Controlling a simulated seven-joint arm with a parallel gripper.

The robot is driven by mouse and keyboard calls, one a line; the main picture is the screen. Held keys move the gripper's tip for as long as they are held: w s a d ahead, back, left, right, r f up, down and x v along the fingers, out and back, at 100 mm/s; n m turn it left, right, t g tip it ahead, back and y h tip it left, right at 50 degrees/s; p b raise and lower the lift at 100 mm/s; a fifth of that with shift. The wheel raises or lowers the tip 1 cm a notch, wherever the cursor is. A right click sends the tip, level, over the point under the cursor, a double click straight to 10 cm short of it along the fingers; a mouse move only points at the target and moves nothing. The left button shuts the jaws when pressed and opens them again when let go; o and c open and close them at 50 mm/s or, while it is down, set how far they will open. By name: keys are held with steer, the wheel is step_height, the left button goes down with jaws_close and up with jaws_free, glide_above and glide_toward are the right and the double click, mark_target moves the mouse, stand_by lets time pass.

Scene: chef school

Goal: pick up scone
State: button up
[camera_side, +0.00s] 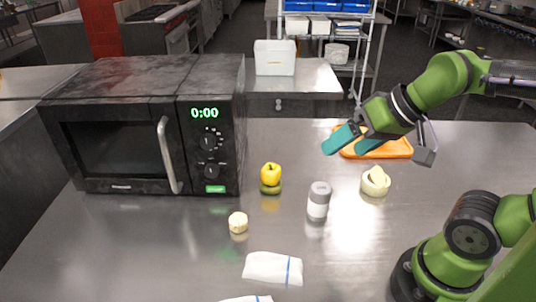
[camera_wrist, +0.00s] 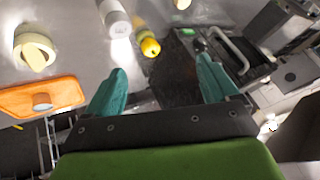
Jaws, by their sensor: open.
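My gripper (camera_side: 345,149) is open and empty, held above the counter near the left end of the orange tray; its two teal fingers stand apart in the wrist view (camera_wrist: 162,66). A small pale round piece (camera_side: 238,222) sits on the counter in front of the microwave, well away from my gripper; it also shows at the top of the wrist view (camera_wrist: 182,4). A small round tan-topped thing (camera_wrist: 41,101) lies on the orange tray (camera_wrist: 72,92) and is not clear in the side view. I cannot tell for certain which is the scone.
A black microwave (camera_side: 120,130) stands at the left.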

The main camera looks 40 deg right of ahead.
steer(key=n+g+h, duration=0.2)
steer(key=n+g, duration=0.3)
steer(key=g, duration=0.2)
glide_above(238, 215)
step_height(238, 215, down, 8)
steer(key=f, duration=0.7)
steer(key=a+f, duration=0.1)
steer(key=f, duration=0.2)
steer(key=shift+s+f, duration=0.15)
steer(key=shift+f, duration=0.2)
steer(key=shift+d+f, duration=0.25)
steer(key=shift+f, duration=1.1)
steer(key=shift+d+f, duration=0.2)
steer(key=shift+f, duration=1.1)
steer(key=c, duration=1.1)
